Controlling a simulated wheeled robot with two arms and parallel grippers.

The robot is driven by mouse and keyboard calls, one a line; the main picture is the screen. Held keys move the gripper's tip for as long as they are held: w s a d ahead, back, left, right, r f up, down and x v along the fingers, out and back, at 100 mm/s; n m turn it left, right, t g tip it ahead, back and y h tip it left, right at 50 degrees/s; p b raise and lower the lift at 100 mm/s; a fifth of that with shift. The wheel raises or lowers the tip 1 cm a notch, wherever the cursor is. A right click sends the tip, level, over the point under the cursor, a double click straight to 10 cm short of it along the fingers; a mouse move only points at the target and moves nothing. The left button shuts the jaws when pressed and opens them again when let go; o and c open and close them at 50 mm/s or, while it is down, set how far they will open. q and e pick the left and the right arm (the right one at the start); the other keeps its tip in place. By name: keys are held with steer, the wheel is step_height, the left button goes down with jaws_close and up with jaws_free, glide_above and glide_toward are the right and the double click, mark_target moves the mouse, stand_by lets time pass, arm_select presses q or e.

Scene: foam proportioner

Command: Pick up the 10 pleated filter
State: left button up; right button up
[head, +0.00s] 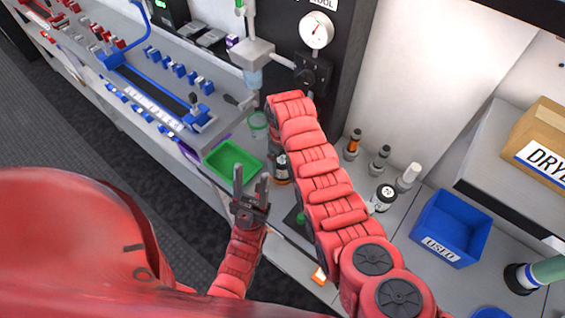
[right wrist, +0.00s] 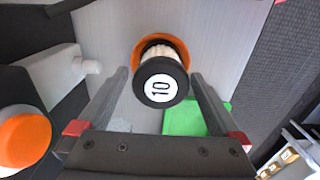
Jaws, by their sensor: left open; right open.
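The 10 pleated filter (right wrist: 160,88) shows in the right wrist view with its black round cap and white "10" label facing the camera. White pleats and an orange ring show behind the cap. My right gripper (right wrist: 160,75) is open, with one finger on each side of the filter in the picture; I cannot tell whether they touch it. A dark-capped cylinder (head: 282,170) beside that arm seems to be the same filter, partly covered. My left gripper (head: 250,182) is open and empty, in front of the green tray (head: 222,172).
Several other cylinders stand right of my right arm, including one with a black labelled cap (head: 384,194) and a white one (head: 408,177). A blue "USED" bin (head: 450,228) is further right. A gauge (head: 316,31) and valve rise behind. Bare bench lies between cylinders and bin.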

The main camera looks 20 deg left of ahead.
steer(key=shift+f, duration=1.25)
steer(key=c, duration=1.5)
steer(key=shift+r, duration=0.1)
